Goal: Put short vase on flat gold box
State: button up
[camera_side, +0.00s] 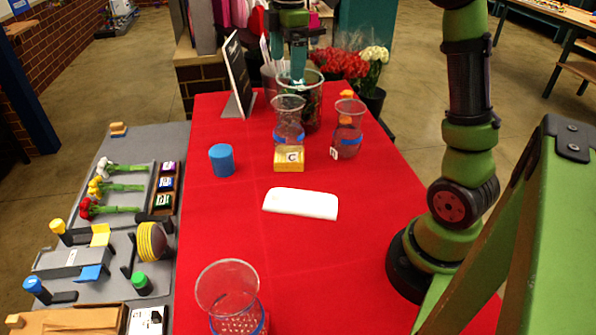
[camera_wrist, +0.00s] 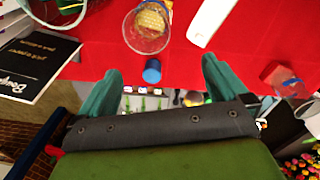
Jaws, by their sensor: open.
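A clear glass vase (camera_side: 288,112) with a blue band appears to stand upright on the flat gold box (camera_side: 289,163), which carries a "C" label. In the wrist view the gold shows through this vase (camera_wrist: 147,38). A second banded vase (camera_side: 347,135) stands to its right, and a third (camera_side: 228,290) is at the near edge, partly cut off. I cannot tell for sure which is the short vase. My gripper (camera_side: 296,74) is open and empty, above the far end of the table, apart from the vases. Its fingers (camera_wrist: 161,70) are spread in the wrist view.
A blue cylinder (camera_side: 222,160) stands left of the gold box. A white slab (camera_side: 300,203) lies nearer. A dark sign (camera_side: 238,76) and a clear bin (camera_side: 313,105) stand at the far end. A grey side bench (camera_side: 110,225) holds flowers and tools. The red table's nearer middle is clear.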

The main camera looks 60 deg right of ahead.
jog(key=s+a+f+m+t+y, duration=0.1)
jog(key=s+a+f+m+t, duration=0.1)
jog(key=s+a+m, duration=0.5)
jog(key=s+a+f+m+t+y, duration=0.1)
jog(key=s+a+m+t, duration=0.3)
jog(key=s+m, duration=0.5)
jog(key=s+a+f, duration=0.1)
jog(key=a, duration=0.1)
jog(key=shift+s+a, duration=0.25)
jog(key=shift+a, duration=0.15)
